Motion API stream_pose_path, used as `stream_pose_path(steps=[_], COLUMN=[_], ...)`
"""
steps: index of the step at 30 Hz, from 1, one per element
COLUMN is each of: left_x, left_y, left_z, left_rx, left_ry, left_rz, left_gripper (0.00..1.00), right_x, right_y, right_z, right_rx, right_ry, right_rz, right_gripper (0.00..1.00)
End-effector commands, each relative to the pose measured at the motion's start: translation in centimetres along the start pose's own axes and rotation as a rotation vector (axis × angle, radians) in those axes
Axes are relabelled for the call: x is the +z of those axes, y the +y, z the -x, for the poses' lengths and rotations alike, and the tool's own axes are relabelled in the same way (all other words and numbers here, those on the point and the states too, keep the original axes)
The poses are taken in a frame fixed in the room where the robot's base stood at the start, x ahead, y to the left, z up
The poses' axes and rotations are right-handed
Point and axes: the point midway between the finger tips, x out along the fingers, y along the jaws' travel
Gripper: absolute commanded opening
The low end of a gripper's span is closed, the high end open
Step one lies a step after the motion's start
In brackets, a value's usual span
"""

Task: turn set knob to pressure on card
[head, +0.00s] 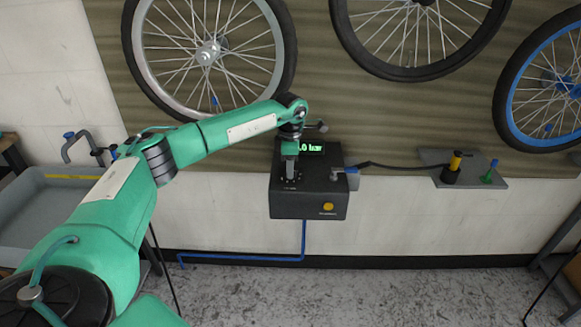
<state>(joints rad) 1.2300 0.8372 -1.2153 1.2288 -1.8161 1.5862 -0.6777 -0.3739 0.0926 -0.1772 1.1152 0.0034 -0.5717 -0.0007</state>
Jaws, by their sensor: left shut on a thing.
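A black inflator box (332,198) is fixed to the wall in the middle of the head view. Its green lit display (314,148) reads something ending in ".0 bar"; my arm hides the first digit. My left gripper (290,175) points down in front of the box's left side and is shut on the set knob, which it almost wholly covers. A dial ring with marks (291,183) shows around the fingertips. A round yellow button (328,206) sits at the box's lower right. I cannot make out a card. My right gripper is out of view.
A black hose (400,167) runs right from the box to a grey shelf (462,176) with yellow-black and green-blue fittings. Bike wheels (208,54) hang above on the slatted wall. A blue pipe (245,259) runs below. A grey basin (50,205) stands left.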

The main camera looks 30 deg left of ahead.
Motion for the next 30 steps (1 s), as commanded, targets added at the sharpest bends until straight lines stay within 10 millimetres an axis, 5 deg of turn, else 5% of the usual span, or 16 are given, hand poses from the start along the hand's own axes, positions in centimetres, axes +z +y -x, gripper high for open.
stream_pose_path(steps=[13,30], left_x=[0.0,0.0], left_y=[0.1,0.2], left_z=[0.2,0.2], left_rx=[0.004,0.004], left_ry=[-0.003,-0.003], left_rz=[-0.237,-0.276], left_gripper=[0.13,0.13], right_x=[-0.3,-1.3], right_y=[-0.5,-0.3], right_z=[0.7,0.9], right_rx=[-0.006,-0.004], right_ry=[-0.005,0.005], right_rz=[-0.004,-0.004], right_gripper=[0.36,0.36])
